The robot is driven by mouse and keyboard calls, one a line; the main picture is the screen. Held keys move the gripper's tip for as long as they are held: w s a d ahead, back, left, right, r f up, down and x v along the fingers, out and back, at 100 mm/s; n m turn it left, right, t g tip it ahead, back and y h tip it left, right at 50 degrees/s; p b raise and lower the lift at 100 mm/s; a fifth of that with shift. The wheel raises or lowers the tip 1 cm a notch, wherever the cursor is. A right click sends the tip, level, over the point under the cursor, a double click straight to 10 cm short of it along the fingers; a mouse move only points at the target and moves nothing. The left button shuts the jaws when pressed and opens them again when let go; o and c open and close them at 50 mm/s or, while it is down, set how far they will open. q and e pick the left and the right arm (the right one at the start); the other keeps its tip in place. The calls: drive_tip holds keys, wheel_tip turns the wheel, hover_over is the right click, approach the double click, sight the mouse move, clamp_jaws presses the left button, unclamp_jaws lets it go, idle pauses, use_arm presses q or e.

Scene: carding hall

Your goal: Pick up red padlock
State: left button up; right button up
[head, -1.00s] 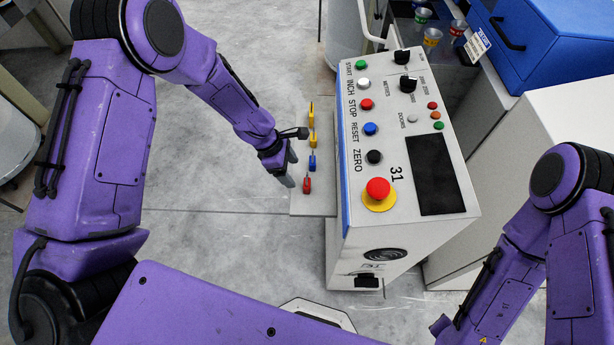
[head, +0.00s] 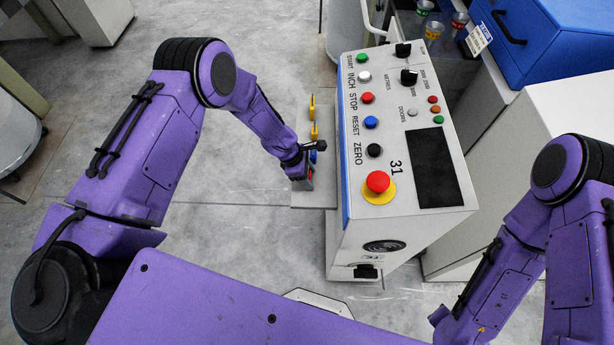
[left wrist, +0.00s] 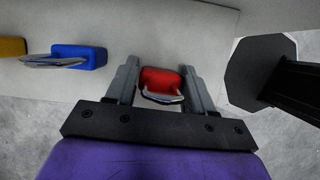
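The red padlock (left wrist: 162,84) lies on a grey shelf beside the control console. In the left wrist view it sits between the two fingers of my left gripper (left wrist: 160,88), its metal shackle toward the palm. The fingers are apart, with a narrow gap visible on each side of the padlock. In the head view my left gripper (head: 304,178) is down at the shelf and mostly hides the red padlock. My right arm shows at the lower right; its gripper is out of the frame.
A blue padlock (left wrist: 78,57) and a yellow padlock (left wrist: 12,48) lie in line beside the red one on the shelf (head: 313,200). The control console (head: 352,215) with buttons stands close on the right. A blue box (head: 550,35) is at the upper right.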

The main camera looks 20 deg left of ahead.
use_arm(q)
drive_tip(key=c, duration=0.5)
drive_tip(key=shift+r, duration=0.15)
drive_tip(key=shift+c, duration=0.2)
